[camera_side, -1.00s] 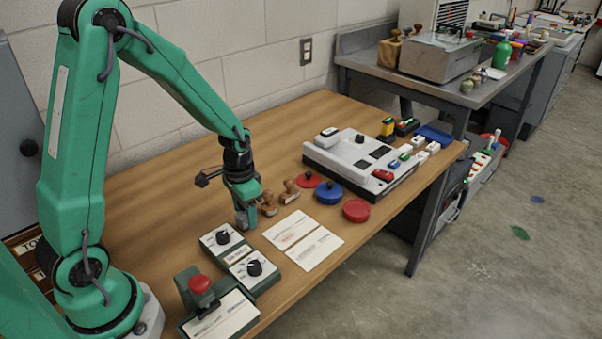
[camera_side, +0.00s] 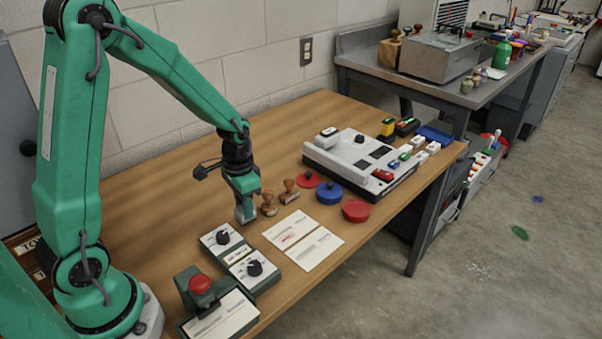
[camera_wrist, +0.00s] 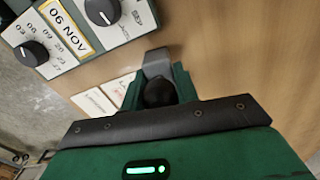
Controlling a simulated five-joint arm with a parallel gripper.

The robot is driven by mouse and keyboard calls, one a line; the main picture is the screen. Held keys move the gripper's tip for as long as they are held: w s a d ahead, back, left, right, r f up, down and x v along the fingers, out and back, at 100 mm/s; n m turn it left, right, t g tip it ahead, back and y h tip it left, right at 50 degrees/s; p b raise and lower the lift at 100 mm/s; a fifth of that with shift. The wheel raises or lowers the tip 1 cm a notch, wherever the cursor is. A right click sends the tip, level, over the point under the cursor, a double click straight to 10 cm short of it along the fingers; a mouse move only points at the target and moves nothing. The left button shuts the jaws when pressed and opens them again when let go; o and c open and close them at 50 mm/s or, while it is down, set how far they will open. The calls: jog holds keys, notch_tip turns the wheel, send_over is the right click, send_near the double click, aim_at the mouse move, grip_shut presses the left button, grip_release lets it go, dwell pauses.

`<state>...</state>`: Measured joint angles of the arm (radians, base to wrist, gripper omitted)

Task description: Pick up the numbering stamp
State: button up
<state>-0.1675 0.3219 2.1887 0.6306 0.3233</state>
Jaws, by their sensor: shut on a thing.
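The numbering stamp (camera_side: 245,213), a grey metal body, is under my gripper (camera_side: 243,196) in the side view. My green gripper is shut on it, behind the boxes with black knobs and left of the wooden-handled stamps. In the wrist view, its black round knob (camera_wrist: 158,93) sits between the green jaws of my gripper (camera_wrist: 160,88), and its grey metal part (camera_wrist: 157,63) shows beyond. The jaws hide much of the stamp. It appears roughly upright and slightly off the table, though the gap is hard to judge.
Two wooden-handled stamps (camera_side: 289,191) stand close at its right. Knobbed boxes (camera_side: 222,238), a red-knobbed stamp device (camera_side: 200,286) and paper cards (camera_side: 318,249) lie in front. Red and blue round tins (camera_side: 329,193) and a grey machine (camera_side: 345,155) are farther right. The wooden table (camera_side: 160,190) is clear behind.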

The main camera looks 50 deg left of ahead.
notch_tip(320, 180, up, 2)
jog(key=shift+r, duration=0.25)
jog(key=s+d+r, duration=0.4)
jog(key=d+r, duration=0.2)
jog(key=d, duration=0.5)
jog(key=shift+r, duration=0.3)
jog(key=shift+s, duration=0.1)
jog(key=shift+o, duration=1.4)
jog(key=shift+c, duration=0.7)
jog(key=w+d+f+n, duration=0.1)
jog(key=w+f, duration=0.2)
jog(key=w, duration=1.2)
jog(key=shift+f, duration=0.15)
